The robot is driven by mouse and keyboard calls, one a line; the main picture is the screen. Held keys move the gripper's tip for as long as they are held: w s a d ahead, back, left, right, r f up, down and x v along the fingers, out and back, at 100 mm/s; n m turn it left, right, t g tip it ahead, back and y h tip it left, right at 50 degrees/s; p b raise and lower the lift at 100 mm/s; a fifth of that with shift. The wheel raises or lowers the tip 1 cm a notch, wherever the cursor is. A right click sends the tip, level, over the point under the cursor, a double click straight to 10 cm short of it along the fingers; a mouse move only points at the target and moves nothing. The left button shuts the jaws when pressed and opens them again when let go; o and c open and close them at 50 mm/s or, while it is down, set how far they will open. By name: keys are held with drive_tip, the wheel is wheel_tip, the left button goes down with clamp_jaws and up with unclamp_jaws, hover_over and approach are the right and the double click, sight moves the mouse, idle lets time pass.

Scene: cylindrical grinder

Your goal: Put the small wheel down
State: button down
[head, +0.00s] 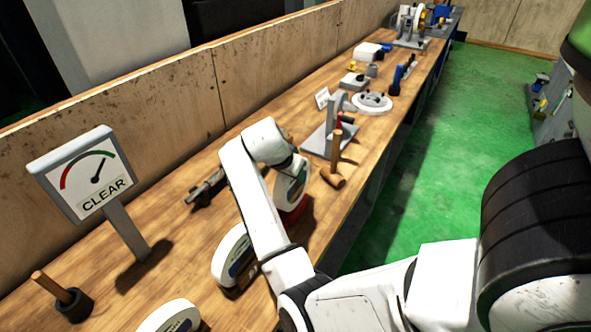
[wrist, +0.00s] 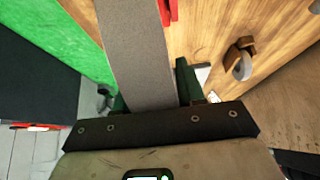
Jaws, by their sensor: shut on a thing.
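The small wheel, with a grey rim, fills the gap between the two green fingers of my gripper (wrist: 152,95) in the wrist view, where its rim (wrist: 138,50) runs up as a grey band. My gripper is shut on it. In the head view a white-faced wheel (head: 291,182) shows just below my wrist, and it looks like the held one. Its lower edge is close to a red stand (head: 295,211) on the bench; I cannot tell whether it rests there. The fingers are hidden in the head view. A red part also shows at the top of the wrist view (wrist: 167,10).
Two more wheels stand on the wooden bench (head: 215,185), one left of my forearm (head: 231,254) and one at the front (head: 172,318). A gauge sign reading CLEAR (head: 82,172) stands at left. A wooden-handled mallet (head: 334,165) is behind right. Green floor lies right.

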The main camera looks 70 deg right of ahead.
sight(294, 182)
drive_tip(key=f, duration=0.2)
drive_tip(key=shift+a+f, duration=0.2)
drive_tip(key=shift+f, duration=0.1)
drive_tip(key=c, duration=0.9)
unclamp_jaws()
drive_tip(key=shift+f, duration=0.2)
drive_tip(key=shift+o, duration=0.9)
drive_tip(key=shift+s, duration=0.15)
drive_tip(key=v, duration=0.4)
drive_tip(key=b+v, duration=0.1)
drive_tip(key=v, duration=0.3)
drive_tip(key=b+v, duration=0.1)
drive_tip(key=v, duration=0.3)
drive_tip(key=shift+w+d+r, duration=0.25)
drive_tip(key=shift+w+r, duration=0.05)
drive_tip(key=shift+r, duration=0.15)
